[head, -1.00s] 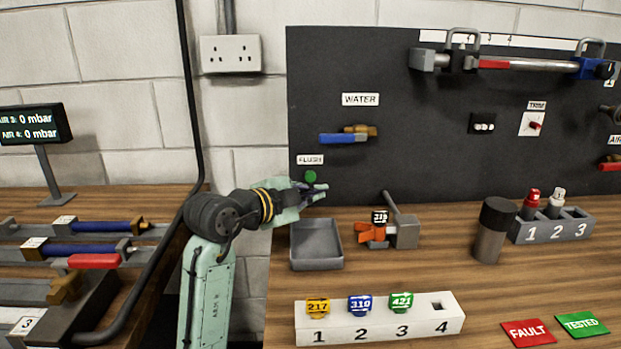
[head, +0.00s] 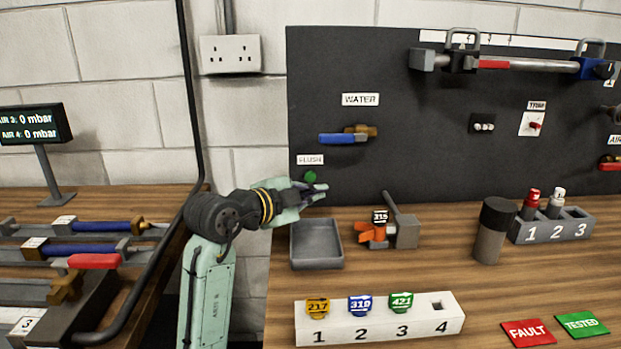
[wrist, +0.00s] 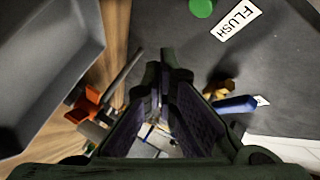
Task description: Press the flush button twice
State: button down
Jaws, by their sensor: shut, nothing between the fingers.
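The green flush button (head: 310,176) sits on the dark panel just under the FLUSH label (head: 310,160). In the wrist view the button (wrist: 201,8) shows at the top edge, with the label (wrist: 237,18) beside it. My gripper (head: 322,190) is shut and empty, in front of the panel, a little below and right of the button in the head view. In the wrist view my gripper's fingers (wrist: 166,75) point away from the button, which lies above them. I cannot tell the exact gap to the panel; no contact with the button shows.
A grey tray (head: 317,245) lies below my gripper. An orange-handled valve with a 315 tag (head: 374,232) stands right of it. A blue-handled WATER valve (head: 345,138) is on the panel above right. A numbered tag block (head: 380,325) is in front.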

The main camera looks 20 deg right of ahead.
aim_at(310, 177)
jog(key=shift+f, duration=0.1)
jog(key=s+f+t+y+b, duration=0.1)
jog(key=b, duration=0.2)
jog(key=shift+s+d+n, duration=0.15)
jog(key=shift+n, duration=0.15)
jog(key=shift+s+t+b, duration=0.4)
jog(key=shift+b, duration=0.6)
jog(key=shift+s+r+n+t+y+b, duration=0.1)
jog(key=shift+s+n+t+y+b, duration=0.35)
jog(key=shift+b, duration=0.2)
jog(key=shift+s+a+r+n+t+y+b, duration=0.25)
jog(key=shift+s+r+n+t+b, duration=0.2)
jog(key=shift+t, duration=0.2)
jog(key=shift+w, duration=0.1)
jog(key=shift+w+d+p, duration=0.2)
jog(key=shift+w+d, duration=0.2)
jog(key=shift+w, duration=1)
jog(key=shift+w+d+p, duration=0.2)
jog(key=shift+w+d, duration=0.25)
jog(key=shift+w, duration=0.9)
jog(key=shift+w+d+p, duration=0.2)
jog(key=shift+w+d, duration=0.2)
jog(key=shift+w, duration=1)
jog(key=shift+w, duration=0.1)
